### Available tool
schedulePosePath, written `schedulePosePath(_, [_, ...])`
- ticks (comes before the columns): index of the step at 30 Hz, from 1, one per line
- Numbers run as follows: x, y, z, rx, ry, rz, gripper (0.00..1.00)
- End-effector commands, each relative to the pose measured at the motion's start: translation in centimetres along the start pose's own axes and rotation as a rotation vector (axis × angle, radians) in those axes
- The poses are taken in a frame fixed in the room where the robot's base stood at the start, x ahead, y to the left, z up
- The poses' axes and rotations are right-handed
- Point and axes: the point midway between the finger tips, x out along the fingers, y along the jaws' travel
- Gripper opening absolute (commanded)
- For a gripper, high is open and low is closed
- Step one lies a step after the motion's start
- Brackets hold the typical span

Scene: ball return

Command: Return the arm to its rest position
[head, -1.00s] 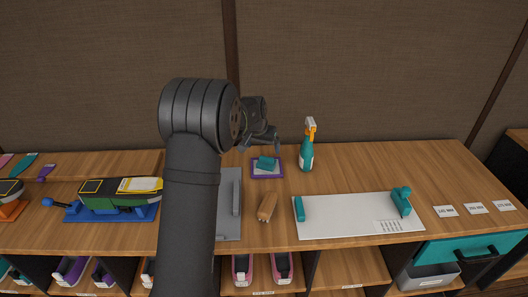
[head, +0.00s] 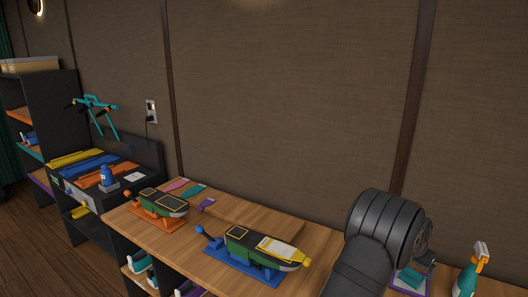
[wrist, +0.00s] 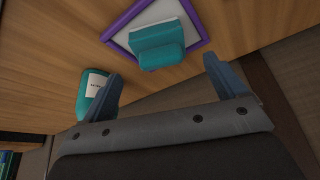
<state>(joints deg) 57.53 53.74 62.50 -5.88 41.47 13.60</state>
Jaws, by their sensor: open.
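My arm stands at the lower right of the head view, with its thick dark elbow joint in front of the wall. My gripper (wrist: 165,80) shows in the wrist view with its two blue-grey fingers spread apart and nothing between them. Beyond the fingers, a teal block (wrist: 158,45) rests on a purple-rimmed tray (wrist: 113,32). In the head view the tray (head: 400,284) is partly hidden behind my arm. A teal spray bottle (head: 466,281) stands to the right of my arm. It also shows left of the fingers in the wrist view (wrist: 93,88).
On the wooden counter (head: 230,217) lie a shoe on a blue stand (head: 262,248) and one on an orange stand (head: 160,205). A dark workbench with coloured strips (head: 88,163) and a shelf unit (head: 48,105) stand at the left.

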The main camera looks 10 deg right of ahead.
Motion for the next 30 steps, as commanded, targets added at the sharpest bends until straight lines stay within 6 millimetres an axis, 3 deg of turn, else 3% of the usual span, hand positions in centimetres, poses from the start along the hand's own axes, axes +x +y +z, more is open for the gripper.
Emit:
schedulePosePath(6, [3.9, 0.0, 0.1, 0.000, -0.002, 0.001, 0.89])
schedulePosePath(11, [5.8, 0.0, 0.1, 0.000, 0.001, 0.000, 0.89])
schedulePosePath(13, [4.5, 0.0, -0.5, 0.000, 0.004, 0.000, 0.89])
schedulePosePath(18, [3.5, 0.0, -0.8, 0.000, 0.002, 0.000, 0.89])
schedulePosePath(30, [3.4, 0.0, -0.8, 0.000, 0.000, 0.000, 0.89])
